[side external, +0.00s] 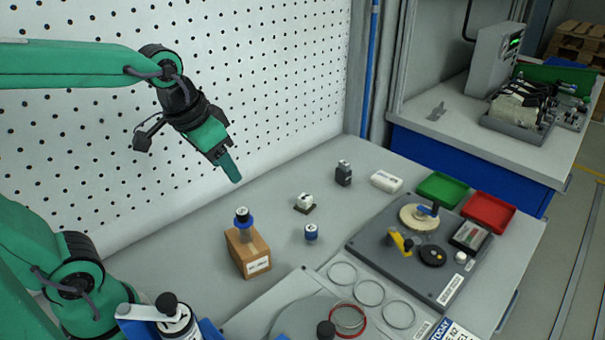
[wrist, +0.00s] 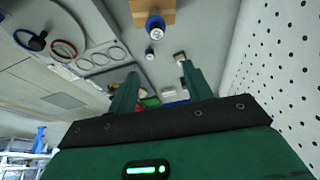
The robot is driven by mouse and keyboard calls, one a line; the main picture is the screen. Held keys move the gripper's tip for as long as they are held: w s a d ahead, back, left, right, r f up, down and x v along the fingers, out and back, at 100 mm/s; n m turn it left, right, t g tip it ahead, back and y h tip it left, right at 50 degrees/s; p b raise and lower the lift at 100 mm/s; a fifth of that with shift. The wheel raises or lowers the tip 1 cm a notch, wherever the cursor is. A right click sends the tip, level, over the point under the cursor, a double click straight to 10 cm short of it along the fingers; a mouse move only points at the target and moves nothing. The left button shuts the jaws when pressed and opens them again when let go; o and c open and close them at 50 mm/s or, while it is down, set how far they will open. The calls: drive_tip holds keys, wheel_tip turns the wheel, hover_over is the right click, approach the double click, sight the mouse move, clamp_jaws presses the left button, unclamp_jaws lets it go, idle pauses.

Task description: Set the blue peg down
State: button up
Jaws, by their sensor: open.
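My gripper (side external: 232,170) is open and hangs in the air in front of the pegboard, up behind the cardboard box. Nothing shows between its fingers in the wrist view (wrist: 160,88). I cannot tell for sure which blue piece is the blue peg. A short blue-and-white cylinder with a dark top (side external: 311,233) stands upright on the grey table, apart from my gripper; it also shows in the wrist view (wrist: 149,51). A dark-topped piece with a blue collar (side external: 244,218) sits on the cardboard box (side external: 250,262). A blue piece (side external: 425,211) lies on a pale disc on the dark fixture board.
A white-and-dark block (side external: 305,202), a dark block (side external: 343,173) and a white block (side external: 386,181) stand on the table. The dark fixture board (side external: 375,243), green tray (side external: 440,186) and red tray (side external: 489,211) lie right. The table below my gripper looks clear.

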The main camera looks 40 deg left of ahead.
drive_tip(key=shift+n+t, duration=0.4)
drive_tip(key=shift+t, duration=0.3)
drive_tip(key=shift+s+a+f, duration=0.1)
drive_tip(key=shift+s+a, duration=0.1)
drive_tip(key=shift+s, duration=0.75)
drive_tip(key=shift+s+a+f, duration=0.1)
drive_tip(key=shift+s+a, duration=0.1)
drive_tip(key=shift+s, duration=0.8)
drive_tip(key=shift+s+a+f, duration=0.1)
drive_tip(key=shift+s+a, duration=0.1)
drive_tip(key=shift+s, duration=0.75)
